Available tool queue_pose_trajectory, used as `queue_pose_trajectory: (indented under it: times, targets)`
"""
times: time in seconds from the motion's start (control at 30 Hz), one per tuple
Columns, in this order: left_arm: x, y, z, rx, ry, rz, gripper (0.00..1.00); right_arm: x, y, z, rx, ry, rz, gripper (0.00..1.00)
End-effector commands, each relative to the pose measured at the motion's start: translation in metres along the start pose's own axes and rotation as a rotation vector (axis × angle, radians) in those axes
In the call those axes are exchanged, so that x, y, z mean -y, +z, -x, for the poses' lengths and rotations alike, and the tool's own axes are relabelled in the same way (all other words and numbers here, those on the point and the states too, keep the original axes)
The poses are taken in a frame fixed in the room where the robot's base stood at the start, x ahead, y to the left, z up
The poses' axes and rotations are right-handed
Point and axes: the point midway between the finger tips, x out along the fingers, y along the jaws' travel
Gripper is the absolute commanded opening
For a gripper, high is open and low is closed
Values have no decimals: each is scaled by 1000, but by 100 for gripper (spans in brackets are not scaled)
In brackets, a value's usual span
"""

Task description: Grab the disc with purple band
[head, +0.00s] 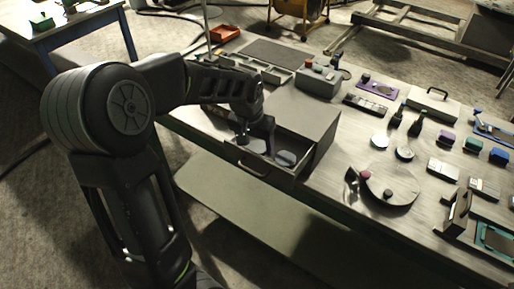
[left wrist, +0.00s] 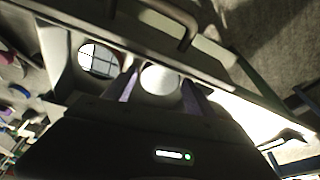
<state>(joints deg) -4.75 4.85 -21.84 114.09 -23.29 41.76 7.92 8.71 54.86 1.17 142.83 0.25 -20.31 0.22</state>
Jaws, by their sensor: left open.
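A drawer (head: 300,169) is pulled out of a grey cabinet, and two pale round discs lie in it. One disc (head: 258,145) is beneath my left gripper (head: 256,138); the other disc (head: 286,158) lies to its right. In the left wrist view, a pale disc (left wrist: 161,80) shows between the open fingers, which look purplish on their inner sides. The second disc (left wrist: 98,61) lies to the left, with a grid-like reflection on it. I cannot clearly tell which disc has the purple band. My right gripper is not in view.
The drawer handle (head: 248,171) faces the front. The cabinet (head: 303,115) stands behind the drawer. Two more small discs (head: 380,139) (head: 404,153), dark bottles (head: 415,124), a round dial plate (head: 388,187) and several small boxes crowd the bench to the right.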

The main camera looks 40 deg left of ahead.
Motion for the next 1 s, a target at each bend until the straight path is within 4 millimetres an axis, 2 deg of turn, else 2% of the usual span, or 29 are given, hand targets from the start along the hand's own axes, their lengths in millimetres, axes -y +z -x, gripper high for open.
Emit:
queue_pose_trajectory:
  times: [0.13,0.9,1.0]
  targets:
    - [0,0,0,0,0,0,64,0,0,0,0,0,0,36]
    - [0,0,0,0,0,0,1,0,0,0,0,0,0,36]
    - [0,0,0,0,0,0,0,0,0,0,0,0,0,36]
